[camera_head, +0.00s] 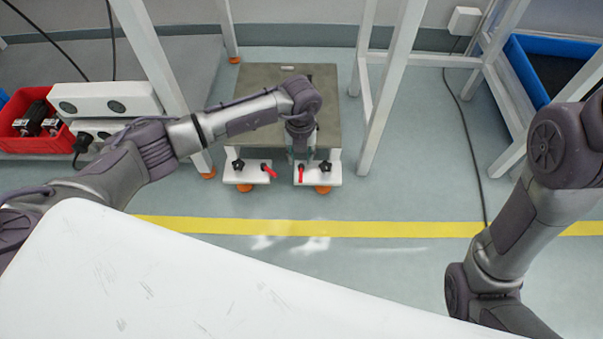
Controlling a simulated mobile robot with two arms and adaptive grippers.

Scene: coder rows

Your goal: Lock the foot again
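A low stand with a grey-brown top (262,78) sits on the floor. Two white foot blocks are at its front, the left one (240,176) and the right one (318,180). The left block has a black knob (238,165) and a tilted red lever (269,171). The right block has a black knob (325,166) and a more upright red lever (301,174). Orange pads show underneath, left (244,188) and right (323,189). My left gripper (302,157) points down just above the right block, near its red lever. Its fingers are small and partly hidden; contact is unclear. My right gripper is out of view.
White frame legs stand left (165,70) and right (388,90) of the stand. A red bin (38,143) and a white device (105,99) are at left. A blue crate (525,72) is at right. A white surface (170,280) fills the lower left foreground. Floor near the yellow line (390,229) is clear.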

